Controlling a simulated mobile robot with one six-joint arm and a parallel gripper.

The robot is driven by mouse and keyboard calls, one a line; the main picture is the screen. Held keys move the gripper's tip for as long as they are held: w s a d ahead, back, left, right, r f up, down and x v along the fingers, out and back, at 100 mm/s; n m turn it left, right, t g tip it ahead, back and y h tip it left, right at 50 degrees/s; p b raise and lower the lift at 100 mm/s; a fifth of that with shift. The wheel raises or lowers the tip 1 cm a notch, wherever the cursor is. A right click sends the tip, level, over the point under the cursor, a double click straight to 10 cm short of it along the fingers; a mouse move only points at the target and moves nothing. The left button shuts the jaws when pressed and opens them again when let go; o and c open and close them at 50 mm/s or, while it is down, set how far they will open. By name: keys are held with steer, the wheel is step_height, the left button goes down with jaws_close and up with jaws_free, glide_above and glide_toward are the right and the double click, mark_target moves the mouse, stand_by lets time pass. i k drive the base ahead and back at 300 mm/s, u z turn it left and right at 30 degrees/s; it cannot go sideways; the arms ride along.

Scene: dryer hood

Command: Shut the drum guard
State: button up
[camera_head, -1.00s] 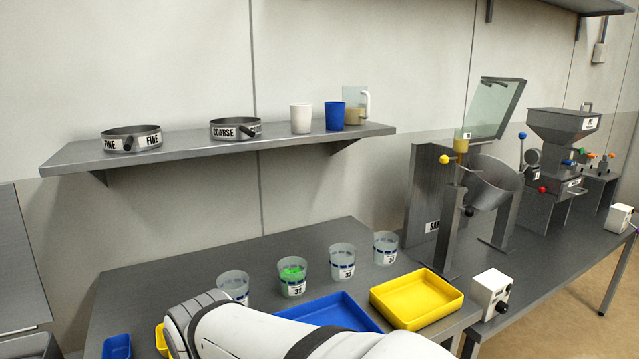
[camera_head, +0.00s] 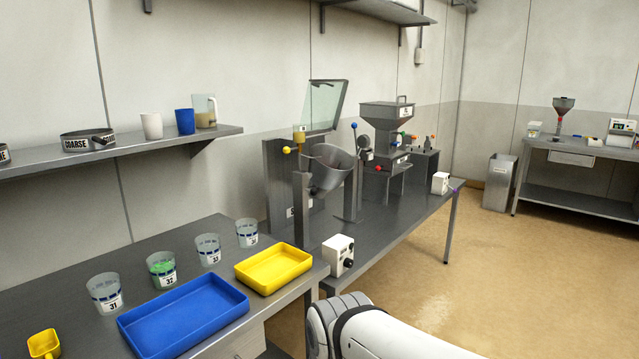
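The drum guard (camera_head: 326,104) is a clear panel in a dark frame, raised and tilted back above the drum. The grey metal drum (camera_head: 332,170) sits tilted between two upright posts on the far bench, its mouth uncovered. A yellow-knobbed lever (camera_head: 287,150) is on the left post and a blue-knobbed lever (camera_head: 354,126) is on the right. My white arm shows at the bottom right, well in front of the drum stand and apart from it. My gripper is outside the picture.
A white control box (camera_head: 338,255) with a black knob stands at the bench's front edge. A yellow tray (camera_head: 273,268), a blue tray (camera_head: 184,316) and several numbered cups are on the near bench. A hopper machine (camera_head: 387,128) stands right of the drum. Open floor (camera_head: 430,280) lies right.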

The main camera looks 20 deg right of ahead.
mark_target(314, 83)
steer(key=z, duration=0.1)
steer(key=i, duration=0.8)
steer(key=z, duration=0.8)
steer(key=k, duration=0.6)
steer(key=z, duration=0.9)
steer(key=k, duration=0.8)
steer(key=z, duration=0.55)
steer(key=i, duration=2.8)
steer(key=u, duration=0.6)
steer(key=i, duration=1.55)
steer(key=u, duration=0.55)
